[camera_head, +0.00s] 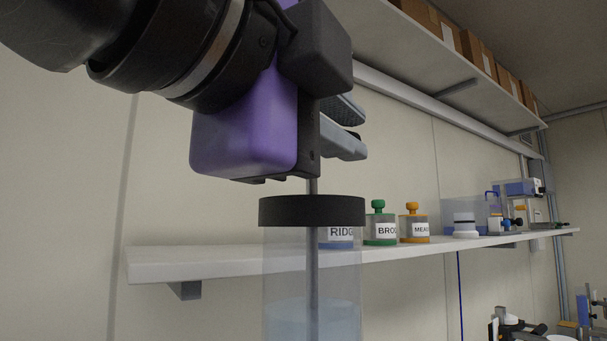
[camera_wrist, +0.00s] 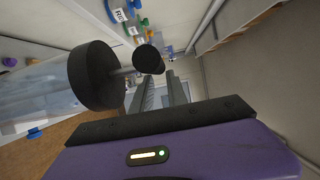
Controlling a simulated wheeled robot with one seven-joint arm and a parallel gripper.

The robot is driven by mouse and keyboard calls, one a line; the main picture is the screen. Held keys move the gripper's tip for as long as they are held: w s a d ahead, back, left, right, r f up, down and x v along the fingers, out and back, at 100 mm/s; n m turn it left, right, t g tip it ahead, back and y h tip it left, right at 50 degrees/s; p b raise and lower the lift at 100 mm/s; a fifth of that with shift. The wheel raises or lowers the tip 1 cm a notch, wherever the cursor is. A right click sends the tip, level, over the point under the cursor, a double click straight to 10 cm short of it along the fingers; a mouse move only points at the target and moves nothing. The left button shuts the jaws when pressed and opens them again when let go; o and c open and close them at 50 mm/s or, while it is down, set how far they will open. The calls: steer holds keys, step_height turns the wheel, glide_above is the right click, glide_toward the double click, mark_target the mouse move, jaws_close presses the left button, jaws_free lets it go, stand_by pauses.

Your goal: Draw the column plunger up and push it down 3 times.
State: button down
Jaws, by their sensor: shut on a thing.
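The column is a clear tube (camera_head: 281,265) with a black cap (camera_head: 312,212), standing upright in the head view. Pale blue liquid shows low inside it. The thin grey plunger rod (camera_head: 313,187) runs through the cap and up behind my gripper (camera_head: 350,127). In the wrist view the cap (camera_wrist: 95,75) and tube (camera_wrist: 38,92) lie to the left. The rod ends in a dark knob (camera_wrist: 149,58) at my gripper's fingers (camera_wrist: 162,92). My gripper is shut on the plunger, above the cap. In the head view my gripper hides the knob.
A white wall shelf (camera_head: 210,262) behind the column holds labelled jars with green (camera_head: 380,225) and orange (camera_head: 415,225) lids, plus lab equipment further right. A higher shelf (camera_head: 430,60) bears cardboard boxes (camera_head: 470,52). Wall lies close behind; open space lies at the right.

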step_height(320, 180, up, 11)
steer(key=p, duration=0.7)
steer(key=shift+f, duration=0.1)
step_height(320, 180, down, 12)
steer(key=b, duration=0.9)
steer(key=c, duration=1.2)
jaws_free()
steer(key=shift+c, duration=0.2)
